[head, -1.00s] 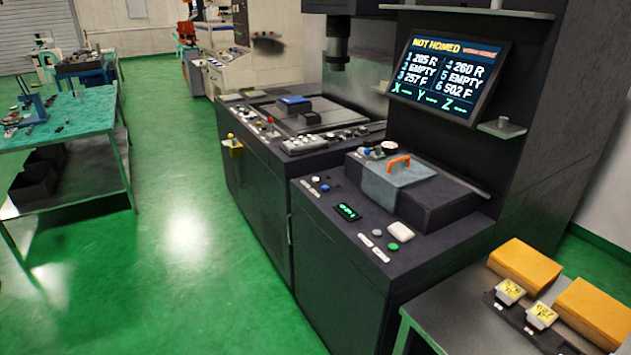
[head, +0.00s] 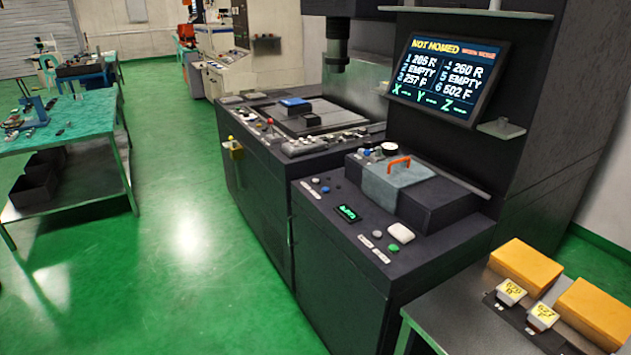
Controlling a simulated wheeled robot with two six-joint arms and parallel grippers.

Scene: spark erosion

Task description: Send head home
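The spark erosion machine stands in the middle and right of the head view. Its screen (head: 447,78) reads "NOT HOMED" with a numbered list and X, Y, Z below. The dark machine head (head: 337,50) hangs above the work tank (head: 312,118). The front panel has a green button (head: 394,248), a white button (head: 401,232), a grey button (head: 377,234), a blue button (head: 326,189) and a small green-lit display (head: 347,213). A grey lid with an orange handle (head: 399,163) sits on the console. Neither of my grippers is in view.
A side table (head: 440,322) at the lower right carries yellow blocks (head: 526,266) and small labelled pieces (head: 511,292). A green-topped workbench (head: 85,121) stands at the left. The green floor (head: 180,200) between bench and machine is clear.

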